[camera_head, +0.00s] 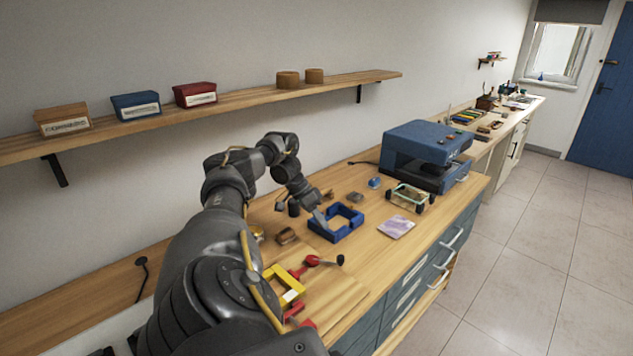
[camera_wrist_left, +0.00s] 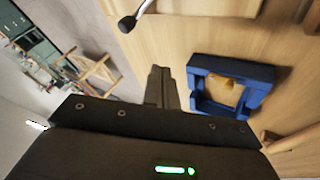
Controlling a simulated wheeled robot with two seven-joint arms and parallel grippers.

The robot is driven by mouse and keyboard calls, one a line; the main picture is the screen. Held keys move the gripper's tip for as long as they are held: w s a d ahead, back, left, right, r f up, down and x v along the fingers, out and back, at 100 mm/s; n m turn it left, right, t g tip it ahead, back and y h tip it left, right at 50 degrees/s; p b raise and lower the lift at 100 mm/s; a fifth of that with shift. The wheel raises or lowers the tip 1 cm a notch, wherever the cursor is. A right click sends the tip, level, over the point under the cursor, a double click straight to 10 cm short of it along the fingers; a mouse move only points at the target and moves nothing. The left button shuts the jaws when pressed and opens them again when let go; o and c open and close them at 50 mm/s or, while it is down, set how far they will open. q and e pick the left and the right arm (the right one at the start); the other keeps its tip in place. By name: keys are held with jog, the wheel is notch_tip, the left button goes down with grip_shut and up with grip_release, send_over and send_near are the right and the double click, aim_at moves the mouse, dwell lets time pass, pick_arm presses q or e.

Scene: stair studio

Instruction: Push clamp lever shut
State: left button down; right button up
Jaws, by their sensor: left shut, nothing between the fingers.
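The clamp has a red lever (camera_head: 311,261) with a black knob (camera_head: 340,260), lying out to the right beside a yellow frame (camera_head: 283,281) on the wooden bench. In the left wrist view, the black knob (camera_wrist_left: 128,23) and a short piece of the metal handle show at the top edge. My left gripper (camera_head: 323,226) is shut and empty, pointing down beside the blue square frame (camera_head: 352,229). Its closed fingers (camera_wrist_left: 159,72) show below the knob in the wrist view, apart from it. My left arm hides part of the clamp's base. My right gripper is out of view.
A blue machine (camera_head: 425,150) stands farther back on the bench (camera_head: 430,225). A wall shelf (camera_head: 220,108) holds boxes. Bare wood lies between knob and blue frame.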

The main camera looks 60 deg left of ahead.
pick_arm(q)
jog(key=shift+w+p+v, duration=0.15)
jog(key=shift+p+v, duration=0.5)
jog(key=shift+v, duration=0.2)
jog(key=shift+w+p+v, duration=0.15)
jog(key=shift+p+v, duration=0.5)
jog(key=shift+v, duration=0.25)
jog(key=shift+a, duration=0.25)
jog(key=b+x, duration=0.2)
jog(key=x, duration=0.1)
jog(key=s+b+x, duration=0.1)
jog(key=b+x, duration=0.1)
jog(key=shift+w+d+f, duration=0.1)
jog(key=shift+d, duration=0.2)
